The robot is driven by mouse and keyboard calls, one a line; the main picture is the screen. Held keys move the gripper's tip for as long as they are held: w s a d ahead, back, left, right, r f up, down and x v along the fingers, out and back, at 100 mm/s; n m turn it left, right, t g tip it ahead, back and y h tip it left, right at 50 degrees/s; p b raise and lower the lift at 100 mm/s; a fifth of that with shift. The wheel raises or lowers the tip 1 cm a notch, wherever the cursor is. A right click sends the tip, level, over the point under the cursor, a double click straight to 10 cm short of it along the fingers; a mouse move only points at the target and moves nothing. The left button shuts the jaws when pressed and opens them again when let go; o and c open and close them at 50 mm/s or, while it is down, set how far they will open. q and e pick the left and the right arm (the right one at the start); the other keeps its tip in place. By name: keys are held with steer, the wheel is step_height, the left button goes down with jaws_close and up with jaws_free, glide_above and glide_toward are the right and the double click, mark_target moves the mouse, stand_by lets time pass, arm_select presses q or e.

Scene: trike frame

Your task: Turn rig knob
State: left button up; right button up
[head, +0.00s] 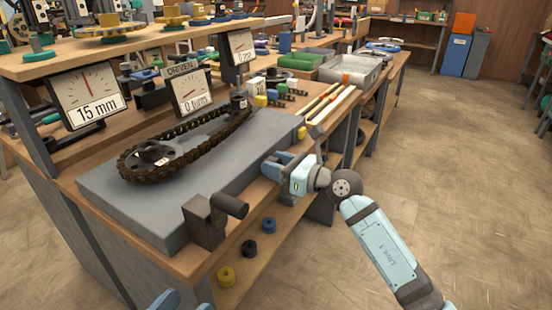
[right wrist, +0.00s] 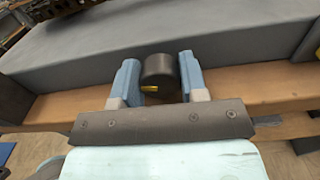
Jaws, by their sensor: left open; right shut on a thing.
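The rig knob (right wrist: 158,72) is a dark round cylinder with a small yellow mark, at the front side of the grey slab (head: 120,200). In the right wrist view it sits between the two blue fingers of my right gripper (right wrist: 160,80), which is shut on it. In the head view my right gripper (head: 274,168) reaches the slab's right-hand side from the right, and the knob is hidden there. My left gripper (head: 184,299) shows only as blue fingertips at the bottom edge, open and apart from the rig.
A dark chain (head: 190,140) loops around a sprocket (head: 150,158) on the slab. A black block with a crank-like handle (head: 206,220) stands at its near corner. Dial gauges (head: 86,94) read 15 mm and about 0. Spools (head: 226,276) lie on the shelf below. The floor to the right is clear.

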steer(key=m+p, duration=0.1)
steer(key=p, duration=0.2)
steer(key=shift+r+m, duration=0.25)
steer(key=shift+m, duration=0.15)
steer(key=shift+f, duration=0.2)
arm_select(q)
steer(key=r+t, duration=0.1)
steer(key=r, duration=0.3)
steer(key=r+t, duration=0.1)
steer(key=shift+s+a+r+n+t, duration=0.25)
steer(key=shift+r+n+t, duration=0.05)
steer(key=shift+r, duration=0.1)
arm_select(e)
steer(key=o, duration=0.9)
steer(key=shift+d, duration=0.1)
